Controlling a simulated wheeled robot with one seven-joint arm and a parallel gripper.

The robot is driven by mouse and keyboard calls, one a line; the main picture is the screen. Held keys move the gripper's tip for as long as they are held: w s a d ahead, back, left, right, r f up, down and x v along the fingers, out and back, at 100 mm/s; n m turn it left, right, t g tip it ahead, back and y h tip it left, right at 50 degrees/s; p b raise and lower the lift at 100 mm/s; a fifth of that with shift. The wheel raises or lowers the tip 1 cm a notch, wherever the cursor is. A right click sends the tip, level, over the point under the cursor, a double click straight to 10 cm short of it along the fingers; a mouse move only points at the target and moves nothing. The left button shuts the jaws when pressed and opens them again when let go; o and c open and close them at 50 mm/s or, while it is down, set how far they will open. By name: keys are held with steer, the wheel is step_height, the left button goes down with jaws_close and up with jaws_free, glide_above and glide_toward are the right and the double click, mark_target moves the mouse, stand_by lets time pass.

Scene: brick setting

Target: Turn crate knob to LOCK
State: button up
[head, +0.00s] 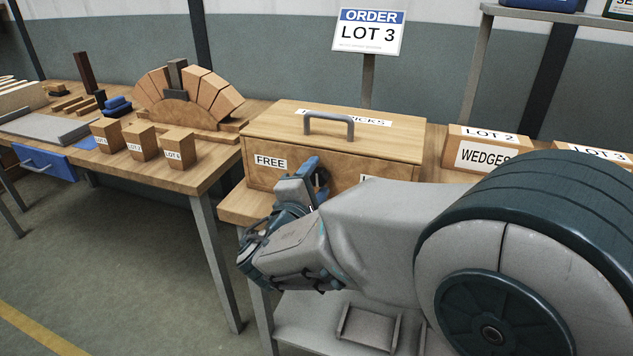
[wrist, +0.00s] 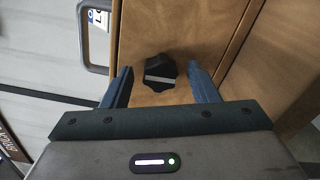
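The wooden crate (head: 280,143) stands on a bench with a grey handle (head: 328,122) on its lid. Its front bears a FREE label (head: 270,162) at the left and a partly hidden label (head: 368,178) starting with L further right. The dark knob (wrist: 158,84) with a pale stripe shows on the crate's wooden front in the wrist view; in the head view my arm hides it. My gripper (head: 306,178) is at the crate front. Its fingers (wrist: 161,72) are open, one on each side of the knob, with gaps visible. I cannot tell which label the knob points to.
An ORDER LOT 3 sign (head: 368,31) stands behind the crate. A LOT 2 WEDGES box (head: 455,141) stands to the right. On the left table (head: 190,178) are several small labelled blocks (head: 141,142) and a brick arch (head: 190,94). A gap separates the two benches.

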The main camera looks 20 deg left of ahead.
steer(key=s+a, duration=0.1)
steer(key=s, duration=1.2)
steer(key=shift+s, duration=0.4)
